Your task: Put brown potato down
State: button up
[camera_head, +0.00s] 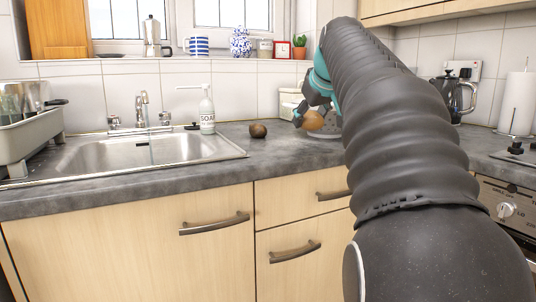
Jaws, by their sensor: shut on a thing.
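The brown potato (313,121) is a light-brown rounded thing held at the end of my arm, over the right part of the grey worktop. My gripper (306,114) is shut on it, with dark fingers at its upper left side. Whether the potato's underside touches anything below cannot be told from this view. Part of the gripper is hidden behind my own arm.
A dark-brown round thing (258,130) lies on the worktop (285,153) to the left. The soap bottle (207,112) and steel sink (140,155) are farther left. A pale container (289,98) and grey holed thing (329,123) stand close by the potato.

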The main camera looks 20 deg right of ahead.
jog(key=r+n, duration=0.1)
jog(key=r+t, duration=0.1)
jog(key=r+n+b, duration=0.1)
jog(key=shift+s+r+n+t+y, duration=0.25)
jog(key=shift+r+n+t+y, duration=0.05)
jog(key=shift+w+r, duration=0.1)
jog(key=shift+w, duration=0.05)
send_over(280, 149)
jog(key=f, duration=0.3)
jog(key=f+b, duration=0.1)
jog(key=f, duration=0.2)
jog(key=shift+w+f, duration=0.2)
jog(key=shift+f, duration=0.1)
jog(key=shift+f+b, duration=0.6)
jog(key=shift+f, duration=1.35)
jog(key=shift+f, duration=0.2)
jog(key=o, duration=1.3)
